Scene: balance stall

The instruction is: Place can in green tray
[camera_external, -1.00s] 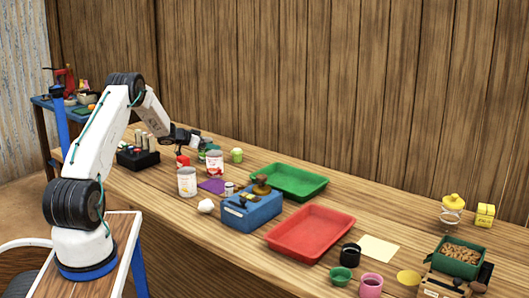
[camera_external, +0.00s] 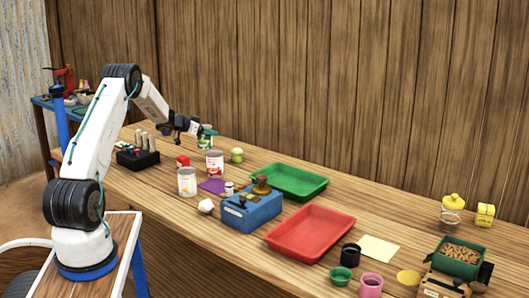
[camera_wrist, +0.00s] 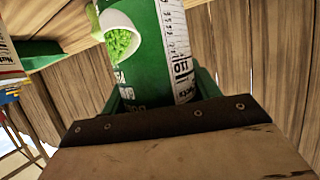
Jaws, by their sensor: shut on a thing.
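A green can (camera_external: 207,141) with a pea picture on its label is held above the back part of the table, left of the green tray. My gripper (camera_external: 202,130) is shut on it. In the wrist view the can (camera_wrist: 146,60) fills the middle, its label facing the camera; its lower end is hidden behind my gripper. The green tray (camera_external: 314,190) lies on the table right of the can and looks empty.
Two pale cans (camera_external: 187,181) (camera_external: 214,163) stand below and near the held can. A green round item (camera_external: 237,155) stands between it and the tray. A blue box (camera_external: 252,211) and an empty red tray (camera_external: 310,232) lie in front of the green tray.

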